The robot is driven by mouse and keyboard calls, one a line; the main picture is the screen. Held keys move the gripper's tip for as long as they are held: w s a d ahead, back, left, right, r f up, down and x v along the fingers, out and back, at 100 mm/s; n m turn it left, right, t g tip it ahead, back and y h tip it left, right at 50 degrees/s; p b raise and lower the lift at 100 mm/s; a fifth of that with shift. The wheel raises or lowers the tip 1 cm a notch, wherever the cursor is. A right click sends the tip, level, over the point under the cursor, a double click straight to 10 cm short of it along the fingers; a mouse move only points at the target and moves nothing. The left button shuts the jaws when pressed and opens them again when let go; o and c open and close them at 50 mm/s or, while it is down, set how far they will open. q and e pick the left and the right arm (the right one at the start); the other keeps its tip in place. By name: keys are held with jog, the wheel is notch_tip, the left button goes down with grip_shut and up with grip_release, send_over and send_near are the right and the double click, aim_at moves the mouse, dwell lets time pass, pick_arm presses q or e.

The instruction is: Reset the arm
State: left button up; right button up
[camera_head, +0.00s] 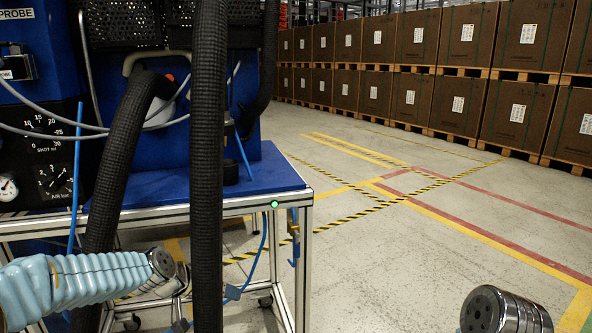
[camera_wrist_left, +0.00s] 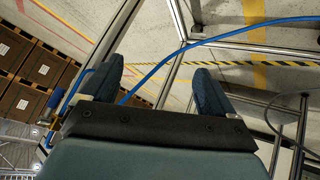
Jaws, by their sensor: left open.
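My left gripper (camera_wrist_left: 155,72) shows in the left wrist view. Its two dark blue fingers are spread apart with nothing held between them. Behind the fingertips are the floor, metal frame bars and a thin blue hose (camera_wrist_left: 235,38). In the head view my left arm (camera_head: 85,278), in a light blue ribbed sleeve, reaches in from the lower left, in front of the cart. I cannot make out its gripper there. A metal joint of my right arm (camera_head: 503,312) shows at the lower right; the right gripper is out of view.
A cart with a blue top (camera_head: 265,176) and metal frame carries blue equipment with gauges (camera_head: 48,145). A thick black hose (camera_head: 208,170) hangs down in front. Boxes on pallets (camera_head: 460,105) line the back. The marked floor (camera_head: 400,270) right of the cart is clear.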

pick_arm(q)
jog(key=s+d+f+n+g+p, duration=0.15)
jog(key=s+f, duration=0.35)
jog(key=f, duration=0.5)
jog(key=s+d+f+n+g, duration=0.1)
jog(key=s+d+f+g, duration=0.1)
jog(key=s+f, duration=0.65)
jog(key=s+d+f+n+g+p, duration=0.1)
jog(key=s+d+f+g, duration=0.1)
jog(key=s+f, duration=0.9)
jog(key=shift+s+d+y+p, duration=0.3)
jog(key=shift+s+d+y, duration=0.1)
jog(key=shift+s+d, duration=0.2)
